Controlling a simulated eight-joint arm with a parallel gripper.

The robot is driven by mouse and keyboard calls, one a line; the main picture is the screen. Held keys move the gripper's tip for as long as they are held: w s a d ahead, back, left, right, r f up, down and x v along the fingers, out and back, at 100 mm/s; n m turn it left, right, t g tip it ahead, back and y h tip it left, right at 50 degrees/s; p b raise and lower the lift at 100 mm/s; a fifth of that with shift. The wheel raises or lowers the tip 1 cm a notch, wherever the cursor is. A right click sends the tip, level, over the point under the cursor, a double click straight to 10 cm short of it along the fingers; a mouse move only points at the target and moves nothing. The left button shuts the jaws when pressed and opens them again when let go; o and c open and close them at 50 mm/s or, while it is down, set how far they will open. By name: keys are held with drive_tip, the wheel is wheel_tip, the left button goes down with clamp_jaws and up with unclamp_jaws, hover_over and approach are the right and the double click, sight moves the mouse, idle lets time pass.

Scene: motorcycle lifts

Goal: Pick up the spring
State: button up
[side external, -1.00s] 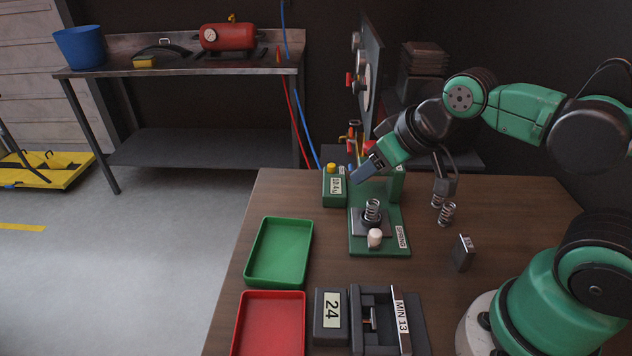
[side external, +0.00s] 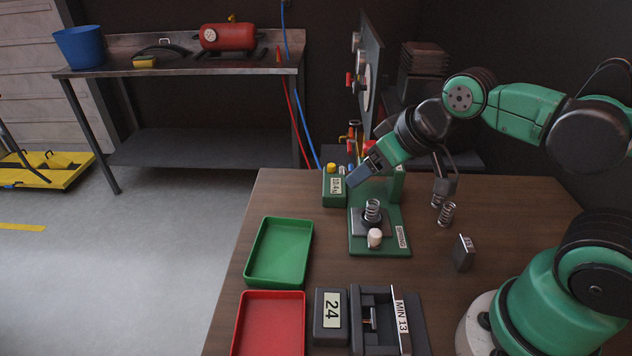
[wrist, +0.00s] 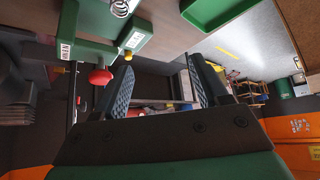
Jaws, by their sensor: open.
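One spring (side external: 372,210) stands upright on the plate of a green press stand (side external: 385,245). Two more springs stand on the table to its right, one (side external: 447,214) nearer and one (side external: 437,197) just behind it. My gripper (side external: 356,176) is above and behind the press stand, tilted down to the left, with nothing seen in it. In the wrist view, my gripper (wrist: 161,68) has its two fingers wide apart and empty. A spring (wrist: 120,8) shows near the top edge there, outside the fingers, beside the green frame (wrist: 85,48) with its red knob.
A green tray (side external: 256,277) and a red tray (side external: 243,325) lie on the left of the table. A "24" display (side external: 332,318) and a "MIN 13" gauge (side external: 402,320) stand at the front. A small upright block (side external: 462,253) stands at right. A green display box (side external: 333,187) is close to my gripper.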

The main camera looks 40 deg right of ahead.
drive_tip(key=g, duration=0.1)
drive_tip(key=n+g, duration=0.5)
hover_over(374, 202)
drive_tip(key=f, duration=0.4)
drive_tip(key=shift+a+f, duration=0.25)
drive_tip(key=shift+d+f+n+g, duration=0.2)
drive_tip(key=shift+f+n+g, duration=0.1)
drive_tip(key=shift+f+g, duration=0.2)
drive_tip(key=shift+f, duration=2.7)
clamp_jaws()
